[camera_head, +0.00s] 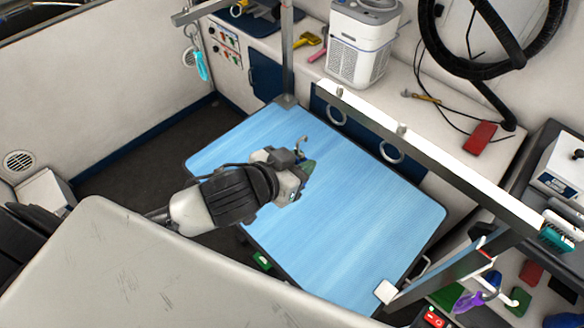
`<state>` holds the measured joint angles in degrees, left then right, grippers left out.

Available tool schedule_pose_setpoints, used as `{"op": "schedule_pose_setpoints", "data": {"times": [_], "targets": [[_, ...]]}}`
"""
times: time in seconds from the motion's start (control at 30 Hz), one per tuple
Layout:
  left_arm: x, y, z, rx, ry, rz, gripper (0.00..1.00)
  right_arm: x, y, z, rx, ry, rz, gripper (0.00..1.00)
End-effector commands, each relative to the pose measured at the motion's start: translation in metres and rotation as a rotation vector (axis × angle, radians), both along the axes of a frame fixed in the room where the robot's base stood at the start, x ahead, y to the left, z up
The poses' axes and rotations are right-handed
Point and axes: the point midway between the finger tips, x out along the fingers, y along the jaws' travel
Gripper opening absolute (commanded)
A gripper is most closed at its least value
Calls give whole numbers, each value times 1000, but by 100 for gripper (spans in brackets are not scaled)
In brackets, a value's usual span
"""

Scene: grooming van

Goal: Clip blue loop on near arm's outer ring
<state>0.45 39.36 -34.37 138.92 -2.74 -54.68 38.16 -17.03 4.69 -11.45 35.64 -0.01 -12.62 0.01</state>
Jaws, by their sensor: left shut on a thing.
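My left gripper (304,168) is shut above the blue grooming table, with a silver hook (302,142) standing up from its fingers. A small bluish part shows at the hook's base. The rest of the held blue loop is hidden by the gripper. The near arm (440,160) is a pale bar across the right half. Its outer ring (337,115) hangs near the bar's free end, up and right of the gripper and apart from the hook. A second ring (392,152) hangs further along the bar. My right gripper is not in view.
The far arm (210,7) carries a turquoise loop (201,66) at upper left. Its post (287,50) rises at the blue table's (350,220) far corner. A purple loop (468,303) is at lower right. A white purifier (360,45) stands on the counter.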

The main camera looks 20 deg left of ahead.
Motion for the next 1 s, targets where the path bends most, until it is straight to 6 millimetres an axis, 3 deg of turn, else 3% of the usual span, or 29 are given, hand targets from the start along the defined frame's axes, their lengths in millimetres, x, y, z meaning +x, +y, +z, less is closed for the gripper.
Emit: {"op": "schedule_pose_setpoints", "data": {"times": [1.0], "targets": [[67, -27, 0, -1, -2, 0, 5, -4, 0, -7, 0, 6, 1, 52]]}}
